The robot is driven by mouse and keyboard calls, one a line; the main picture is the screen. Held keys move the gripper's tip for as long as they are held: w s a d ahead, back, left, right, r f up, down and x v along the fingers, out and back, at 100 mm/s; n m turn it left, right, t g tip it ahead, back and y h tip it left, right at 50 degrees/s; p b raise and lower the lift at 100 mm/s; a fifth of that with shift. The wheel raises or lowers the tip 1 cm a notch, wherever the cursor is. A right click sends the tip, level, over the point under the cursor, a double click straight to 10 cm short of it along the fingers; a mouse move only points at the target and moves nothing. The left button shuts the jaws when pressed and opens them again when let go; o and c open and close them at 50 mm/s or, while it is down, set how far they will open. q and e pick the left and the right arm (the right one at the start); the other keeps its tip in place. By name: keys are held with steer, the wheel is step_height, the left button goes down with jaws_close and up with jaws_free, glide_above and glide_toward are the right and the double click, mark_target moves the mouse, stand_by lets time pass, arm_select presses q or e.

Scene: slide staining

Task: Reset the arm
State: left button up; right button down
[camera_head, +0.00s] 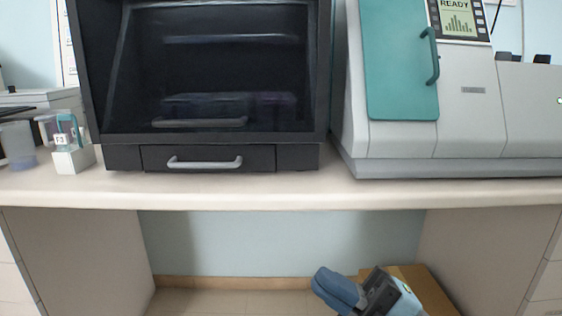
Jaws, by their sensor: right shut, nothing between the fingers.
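My right gripper (338,290) shows at the bottom, right of centre, low in front of the opening under the bench. Its blue fingers are together, with nothing held between them. It is below the bench top and apart from everything on it. My left gripper is out of view.
The pale bench top (240,190) carries a black cabinet (208,157) with a grey drawer handle, and a white machine (490,105) with a teal door and a READY screen. A small white holder (73,160) stands at the left. Below the bench is open space between two side cupboards.

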steer(key=s+d+f+m+t+h, duration=0.25)
steer(key=d+f+m+h, duration=0.25)
steer(key=f+m+h, duration=0.35)
steer(key=s+d+f+m+t+h, duration=0.1)
steer(key=d+f+m+t+h, duration=0.35)
steer(key=f+m, duration=0.65)
steer(key=a+r+m+t+h+p, duration=0.1)
steer(key=a+r+m+t+p, duration=0.15)
steer(key=r+p, duration=0.45)
steer(key=a+r+m+t+p, duration=0.1)
steer(key=r+m+p, duration=0.2)
steer(key=r+p, duration=0.45)
arm_select(q)
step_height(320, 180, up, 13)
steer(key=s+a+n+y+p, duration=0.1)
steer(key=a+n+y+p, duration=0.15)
steer(key=p, duration=0.95)
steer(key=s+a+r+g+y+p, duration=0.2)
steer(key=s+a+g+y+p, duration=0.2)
steer(key=p, duration=1.7)
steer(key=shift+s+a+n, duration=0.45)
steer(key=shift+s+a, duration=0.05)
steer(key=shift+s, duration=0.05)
arm_select(e)
steer(key=s+d+r+g+h, duration=0.4)
steer(key=d+g+h, duration=0.2)
steer(key=d, duration=0.1)
steer(key=shift+s+d+m, duration=0.2)
steer(key=shift+d+m, duration=0.1)
steer(key=shift+d, duration=0.1)
